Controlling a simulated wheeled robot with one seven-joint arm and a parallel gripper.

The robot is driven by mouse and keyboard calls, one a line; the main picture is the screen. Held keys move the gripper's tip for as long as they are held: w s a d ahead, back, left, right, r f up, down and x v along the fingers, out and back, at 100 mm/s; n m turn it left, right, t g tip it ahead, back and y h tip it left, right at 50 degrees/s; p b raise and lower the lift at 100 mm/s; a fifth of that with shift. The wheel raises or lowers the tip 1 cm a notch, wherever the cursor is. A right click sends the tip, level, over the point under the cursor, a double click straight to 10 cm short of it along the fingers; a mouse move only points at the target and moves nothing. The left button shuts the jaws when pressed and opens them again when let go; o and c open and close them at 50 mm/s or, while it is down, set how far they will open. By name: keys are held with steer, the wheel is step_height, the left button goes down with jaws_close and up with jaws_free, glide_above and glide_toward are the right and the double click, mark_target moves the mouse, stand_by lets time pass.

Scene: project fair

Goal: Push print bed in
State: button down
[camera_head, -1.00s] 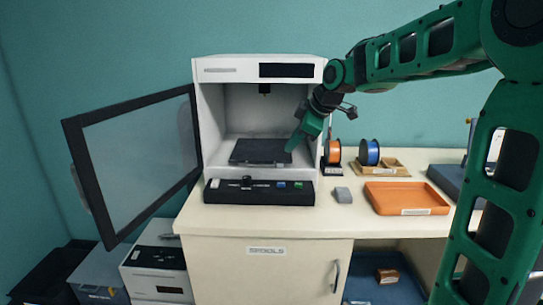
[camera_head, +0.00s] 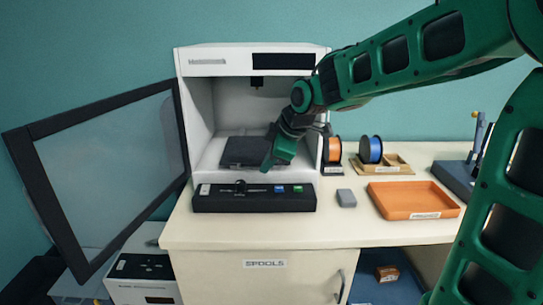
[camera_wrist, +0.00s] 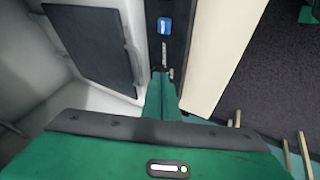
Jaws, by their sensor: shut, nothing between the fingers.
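The white 3D printer (camera_head: 194,120) stands on the table with its framed door (camera_head: 100,165) swung open to the left. The dark print bed (camera_head: 243,152) lies on the white floor inside the chamber. It also shows in the wrist view (camera_wrist: 92,50), with a handle strip (camera_wrist: 133,62) along its edge. My gripper (camera_head: 267,168) is shut and empty, at the front right of the bed, just behind the control panel. In the wrist view the green fingers (camera_wrist: 160,95) are together, beside the bed's handle edge. I cannot tell whether they touch it.
A black control panel (camera_head: 225,199) with a lever and buttons lies along the printer's front. To the right are a grey block (camera_head: 346,198), an orange tray (camera_head: 412,212), an orange spool (camera_head: 333,150) and a blue spool (camera_head: 371,149). The front of the tabletop (camera_head: 260,232) is clear.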

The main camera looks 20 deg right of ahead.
mark_target(260, 164)
steer(key=w+f, duration=0.1)
steer(key=w, duration=0.2)
steer(key=w+f, duration=0.1)
steer(key=shift+w+d+f, duration=0.3)
steer(key=shift+w, duration=0.1)
steer(key=w, duration=0.1)
steer(key=w+d, duration=0.1)
steer(key=w, duration=0.1)
steer(key=shift+w+d, duration=0.1)
steer(key=shift+w, duration=0.2)
steer(key=shift+r, duration=0.1)
steer(key=shift+w+d, duration=0.1)
